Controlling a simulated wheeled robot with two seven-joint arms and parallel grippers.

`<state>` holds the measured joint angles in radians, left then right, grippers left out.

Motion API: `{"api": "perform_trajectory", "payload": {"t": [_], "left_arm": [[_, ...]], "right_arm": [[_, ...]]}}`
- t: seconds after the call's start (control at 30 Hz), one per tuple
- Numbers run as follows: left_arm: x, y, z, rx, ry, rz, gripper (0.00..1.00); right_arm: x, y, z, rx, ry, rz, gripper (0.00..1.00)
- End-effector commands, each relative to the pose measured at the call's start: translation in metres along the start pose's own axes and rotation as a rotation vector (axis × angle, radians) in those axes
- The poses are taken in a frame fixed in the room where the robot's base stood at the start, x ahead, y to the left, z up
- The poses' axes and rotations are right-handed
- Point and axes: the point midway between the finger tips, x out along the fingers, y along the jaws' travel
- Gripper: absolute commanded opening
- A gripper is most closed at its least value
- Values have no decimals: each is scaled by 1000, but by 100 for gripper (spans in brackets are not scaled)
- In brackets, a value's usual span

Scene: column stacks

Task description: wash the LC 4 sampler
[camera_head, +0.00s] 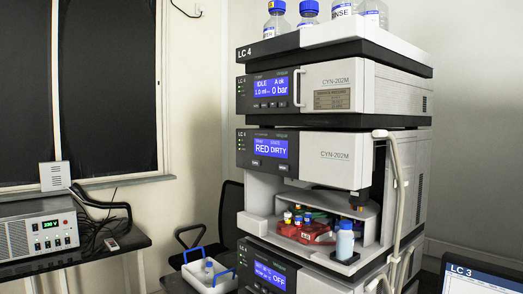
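The LC 4 stack (335,150) stands right of centre, its top tray marked "LC 4". The sampler module (310,158) is the second unit down; its blue screen (270,148) reads "RED" and "DIRTY". Below it is an open bay with small vials and red pieces (305,232). A white bottle with a blue cap (344,241) stands at the bay's front right. The pump module (333,86) above shows "IDLE" and "0 bar". The lower module's screen (270,276) reads "OFF". Neither of my grippers is in view.
Bottles with blue caps (308,12) stand on the stack's top tray. A white tray with blue handles (208,274) sits at lower centre, near a black chair (233,215). A power unit (38,232) stands on the left bench. An LC 3 screen (482,278) is at lower right.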

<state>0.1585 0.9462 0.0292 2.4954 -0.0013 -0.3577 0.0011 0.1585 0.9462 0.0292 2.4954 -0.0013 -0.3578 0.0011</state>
Motion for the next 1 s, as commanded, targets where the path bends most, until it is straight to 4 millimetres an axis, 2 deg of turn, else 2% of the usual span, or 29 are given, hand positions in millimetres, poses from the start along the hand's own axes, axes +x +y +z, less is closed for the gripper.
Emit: {"api": "perform_trajectory", "payload": {"t": [0.03, 0.4, 1.0], "left_arm": [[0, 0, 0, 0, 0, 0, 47], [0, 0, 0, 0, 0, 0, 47], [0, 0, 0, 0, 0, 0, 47]], "right_arm": [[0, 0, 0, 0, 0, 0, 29], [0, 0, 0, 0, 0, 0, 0], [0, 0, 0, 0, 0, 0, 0]]}}
